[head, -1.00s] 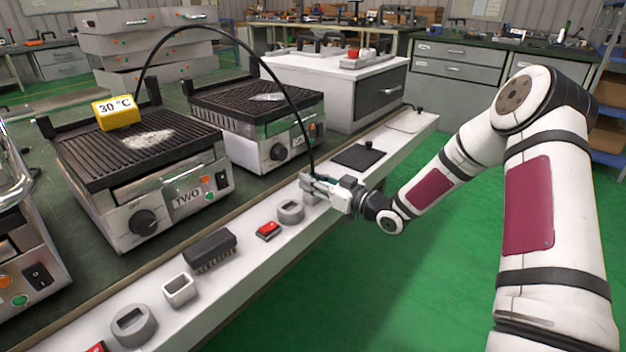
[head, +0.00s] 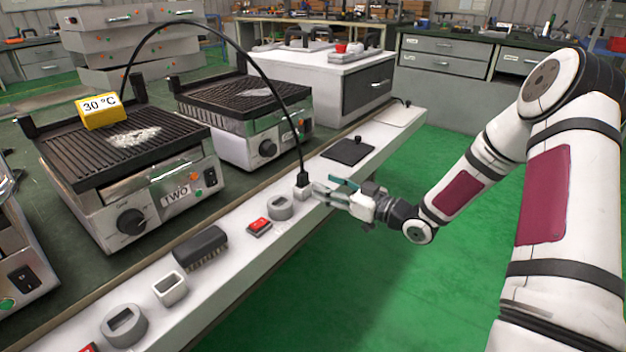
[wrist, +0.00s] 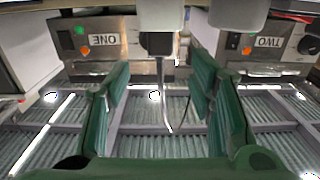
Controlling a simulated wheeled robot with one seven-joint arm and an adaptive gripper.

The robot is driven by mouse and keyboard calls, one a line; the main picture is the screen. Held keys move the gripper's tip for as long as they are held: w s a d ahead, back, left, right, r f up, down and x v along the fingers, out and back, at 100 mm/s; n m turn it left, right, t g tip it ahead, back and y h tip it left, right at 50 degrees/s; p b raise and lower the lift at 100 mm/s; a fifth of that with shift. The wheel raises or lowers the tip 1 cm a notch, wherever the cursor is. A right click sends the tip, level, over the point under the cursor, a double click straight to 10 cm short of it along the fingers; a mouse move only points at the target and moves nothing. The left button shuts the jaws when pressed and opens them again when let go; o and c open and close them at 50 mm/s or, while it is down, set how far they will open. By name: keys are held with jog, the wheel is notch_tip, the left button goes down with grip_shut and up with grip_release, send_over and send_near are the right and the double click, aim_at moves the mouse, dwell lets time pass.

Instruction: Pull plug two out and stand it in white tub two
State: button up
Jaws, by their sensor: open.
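Plug two (head: 302,179) is black and stands upright in a small white square tub (head: 303,194) on the white ledge. Its black cable arches up and back behind the grill marked TWO (head: 165,195). My gripper (head: 322,189) is open just right of the plug and tub, with nothing held. In the wrist view, turned upside down, the plug (wrist: 158,42) is at the top centre, beyond the spread green fingers (wrist: 160,75). The white tub (wrist: 158,14) shows at the top edge. The plug's lower part is hidden inside the tub.
The ledge also carries a grey round socket (head: 280,207), a red switch (head: 259,226), a black ribbed block (head: 201,246), an empty white square tub (head: 170,288) and a black plate (head: 348,151). Open green floor (head: 370,270) lies right of the ledge.

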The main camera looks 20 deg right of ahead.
jog(key=v, duration=0.3)
jog(key=shift+s+d, duration=0.1)
jog(key=shift+s, duration=0.1)
dwell(0.3)
